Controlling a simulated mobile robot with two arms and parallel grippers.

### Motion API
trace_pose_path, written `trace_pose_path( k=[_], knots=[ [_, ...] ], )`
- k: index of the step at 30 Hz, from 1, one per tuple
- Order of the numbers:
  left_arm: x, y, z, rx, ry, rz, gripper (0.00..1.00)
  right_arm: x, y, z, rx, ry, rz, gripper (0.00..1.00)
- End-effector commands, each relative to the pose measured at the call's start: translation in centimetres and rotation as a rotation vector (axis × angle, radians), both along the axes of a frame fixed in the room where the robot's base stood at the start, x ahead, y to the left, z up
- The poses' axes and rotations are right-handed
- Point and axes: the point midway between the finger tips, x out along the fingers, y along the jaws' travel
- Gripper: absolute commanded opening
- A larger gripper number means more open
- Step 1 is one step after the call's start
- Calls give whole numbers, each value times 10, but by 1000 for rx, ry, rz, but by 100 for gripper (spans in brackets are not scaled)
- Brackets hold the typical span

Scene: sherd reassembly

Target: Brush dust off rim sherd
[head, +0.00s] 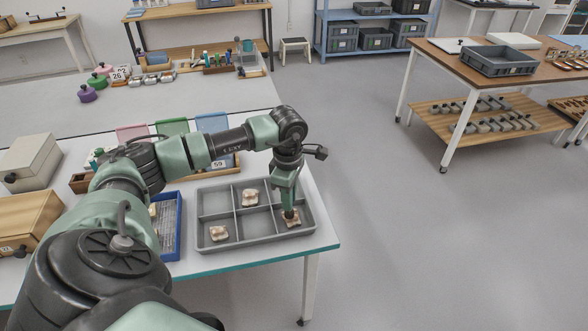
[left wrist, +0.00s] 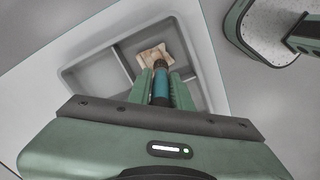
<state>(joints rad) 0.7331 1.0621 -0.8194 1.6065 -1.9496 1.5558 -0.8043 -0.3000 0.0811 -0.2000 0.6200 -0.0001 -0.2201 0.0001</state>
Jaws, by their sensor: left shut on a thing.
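My left gripper (head: 288,202) points down over the lower right compartment of the grey divided tray (head: 259,243). It is shut on a brush with a blue-teal handle (left wrist: 160,88), seen between the green fingers in the left wrist view. The brush's dark lower end is over a beige rim sherd (head: 294,222) in that compartment; I cannot tell if it touches. That sherd also shows in the left wrist view (left wrist: 154,54), partly hidden by the brush. Two more sherds lie in the tray, one upper middle (head: 250,197) and one lower left (head: 219,234). My right gripper is not in view.
A blue tray (head: 171,243) stands just left of the grey tray. Pink, green and blue bins (head: 212,122) stand behind it. Beige and wooden boxes (head: 31,160) are at the far left. The table's edge is close to the tray's right and front.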

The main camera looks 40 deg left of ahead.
Motion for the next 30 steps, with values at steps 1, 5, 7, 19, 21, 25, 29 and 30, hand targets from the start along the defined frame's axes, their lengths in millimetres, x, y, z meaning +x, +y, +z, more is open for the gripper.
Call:
trace_pose_path(
  k=[1,5,7,19,21,25,29,30],
  knots=[
    [0,0,0,0,-1,0,0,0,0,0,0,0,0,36],
    [5,-3,-1,-2,-2,-1,0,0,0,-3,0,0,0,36],
    [9,-6,-2,-2,-3,0,0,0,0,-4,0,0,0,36],
    [4,-2,-2,1,-1,0,0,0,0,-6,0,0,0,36],
    [0,0,-2,1,0,0,0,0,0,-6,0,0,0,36],
    [1,-1,-3,-1,-1,0,0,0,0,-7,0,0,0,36],
    [9,-6,-3,-2,-3,-1,0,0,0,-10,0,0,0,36],
    [11,-7,-3,-2,-2,-1,0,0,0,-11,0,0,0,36]
  ],
)
